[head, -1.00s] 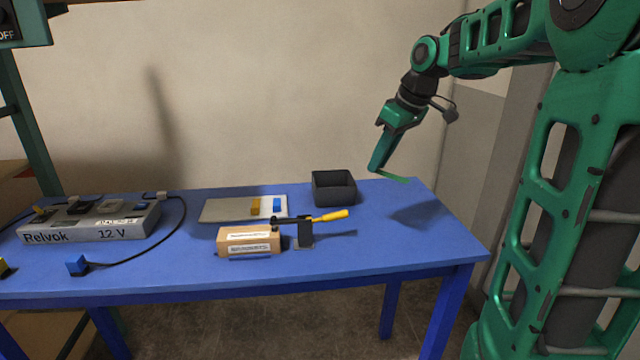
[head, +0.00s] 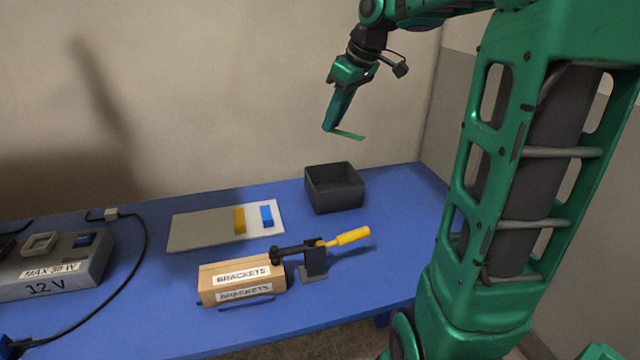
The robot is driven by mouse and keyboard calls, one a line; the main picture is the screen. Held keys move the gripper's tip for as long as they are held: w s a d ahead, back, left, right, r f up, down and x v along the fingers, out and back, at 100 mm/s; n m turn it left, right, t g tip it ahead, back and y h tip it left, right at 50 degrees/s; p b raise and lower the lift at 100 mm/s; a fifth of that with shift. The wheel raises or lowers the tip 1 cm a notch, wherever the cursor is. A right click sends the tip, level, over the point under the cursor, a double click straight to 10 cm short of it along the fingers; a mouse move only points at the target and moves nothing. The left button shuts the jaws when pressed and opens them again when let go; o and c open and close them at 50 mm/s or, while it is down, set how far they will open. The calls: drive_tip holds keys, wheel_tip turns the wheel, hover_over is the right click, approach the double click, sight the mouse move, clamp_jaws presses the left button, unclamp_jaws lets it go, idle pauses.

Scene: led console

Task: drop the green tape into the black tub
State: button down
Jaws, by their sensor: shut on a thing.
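The green tape (head: 349,135) is a thin flat strip held at the tip of my gripper (head: 328,128). My gripper is shut on one end of it, and the strip sticks out to the right. The black tub (head: 335,187) is an open square box near the back right of the blue table. My gripper and the tape are in the air above the tub in the picture, clear of its rim. The exact depth between them is hard to tell.
A grey board (head: 203,228) carries a yellow strip (head: 239,220) and a blue strip (head: 266,215). A toggle clamp with a yellow handle (head: 347,236) stands beside a brackets box (head: 241,280). A 12 V console (head: 62,270) with a cable is at left. The blue table (head: 400,215) is bare right of the tub.

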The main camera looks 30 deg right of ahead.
sight(338, 131)
drive_tip(key=shift+w+f, duration=0.15)
drive_tip(key=shift+f, duration=2.85)
drive_tip(key=c, duration=1.5)
unclamp_jaws()
drive_tip(key=shift+c, duration=0.2)
drive_tip(key=v, duration=1)
drive_tip(key=shift+d+r, duration=0.1)
drive_tip(key=shift+r, duration=0.2)
